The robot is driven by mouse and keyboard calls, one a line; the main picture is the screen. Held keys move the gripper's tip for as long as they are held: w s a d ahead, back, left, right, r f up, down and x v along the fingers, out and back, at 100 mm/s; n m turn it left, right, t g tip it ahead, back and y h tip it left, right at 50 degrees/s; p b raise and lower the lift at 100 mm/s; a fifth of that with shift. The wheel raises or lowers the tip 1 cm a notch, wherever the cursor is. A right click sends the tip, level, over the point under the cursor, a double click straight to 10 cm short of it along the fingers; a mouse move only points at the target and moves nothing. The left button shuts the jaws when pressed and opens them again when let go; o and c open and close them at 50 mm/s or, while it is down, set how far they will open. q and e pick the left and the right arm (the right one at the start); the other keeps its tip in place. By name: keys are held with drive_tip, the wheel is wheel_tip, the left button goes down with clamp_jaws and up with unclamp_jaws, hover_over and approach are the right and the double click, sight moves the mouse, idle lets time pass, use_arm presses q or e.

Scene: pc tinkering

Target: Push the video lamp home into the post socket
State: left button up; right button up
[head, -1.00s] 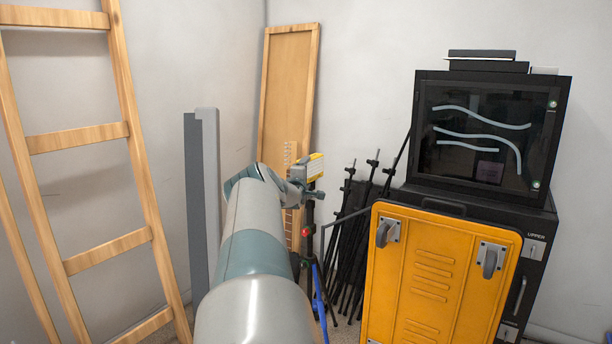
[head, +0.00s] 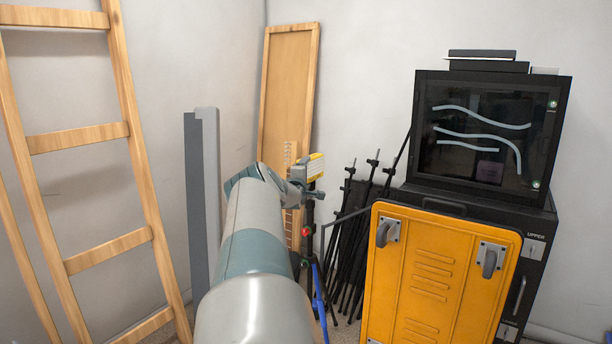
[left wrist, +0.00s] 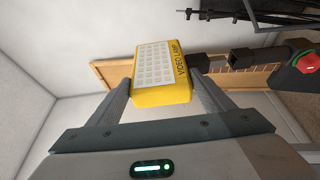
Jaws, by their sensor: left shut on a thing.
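The yellow video lamp (left wrist: 161,75) has a white panel of small squares and its name in dark letters on one edge. My left gripper (left wrist: 163,92) is shut on it, one finger at each side. In the head view the lamp (head: 316,167) sits at the end of my left arm, with the gripper (head: 300,174) partly hidden by my wrist. Dark post parts (left wrist: 241,59) lie right of the lamp in the wrist view, in line with it. I cannot tell how deep the lamp sits in the socket. My right gripper is out of view.
A red knob (left wrist: 306,63) is on the stand, with a blue leg (head: 319,300) below. Several black stands (head: 352,240) lean by the wall.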

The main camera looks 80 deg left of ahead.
use_arm(q)
drive_tip(key=shift+r, duration=0.1)
idle(0.3)
drive_tip(key=shift+f+b, duration=0.3)
drive_tip(key=shift+f, duration=0.25)
drive_tip(key=shift+f+b, duration=1.05)
drive_tip(key=shift+f, duration=0.5)
idle(0.4)
drive_tip(key=o, duration=1.4)
drive_tip(key=p+v, duration=0.5)
drive_tip(key=p, duration=0.7)
